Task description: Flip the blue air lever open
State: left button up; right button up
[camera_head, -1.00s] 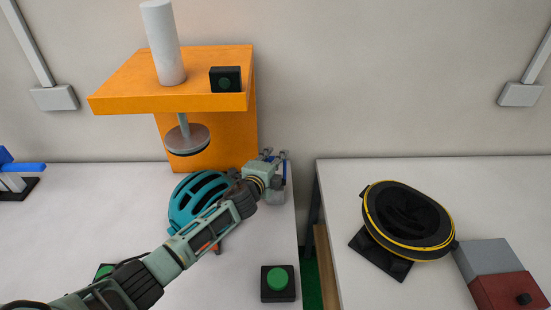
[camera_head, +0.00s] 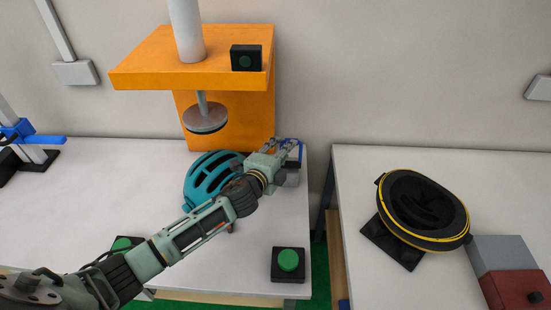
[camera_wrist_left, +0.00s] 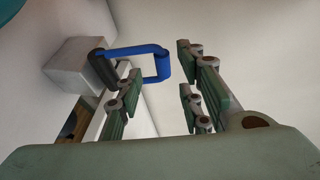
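The blue air lever (camera_wrist_left: 135,50) is a bent blue handle on a dark pivot at a grey block (camera_wrist_left: 78,62) in the left wrist view. In the head view the lever (camera_head: 298,148) shows only in part, at the back right corner of the left table, behind my fingers. My left gripper (camera_head: 287,146) is there with its fingers apart and nothing held. In the left wrist view, the lever's free end shows between the two fingers (camera_wrist_left: 163,92), and the left finger overlaps part of the view below it. I cannot tell whether they touch. My right gripper is not in view.
A teal helmet (camera_head: 208,178) lies beside my left forearm, below the orange drop tower (camera_head: 150,72) and its round weight (camera_head: 205,120). A green button box (camera_head: 288,264) sits at the table's front right. A gap separates the right table (camera_head: 350,170), which holds a black-and-yellow round device (camera_head: 424,210).

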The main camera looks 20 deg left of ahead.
pick_arm(q)
jog(key=v, duration=0.4)
jog(key=shift+s, duration=0.35)
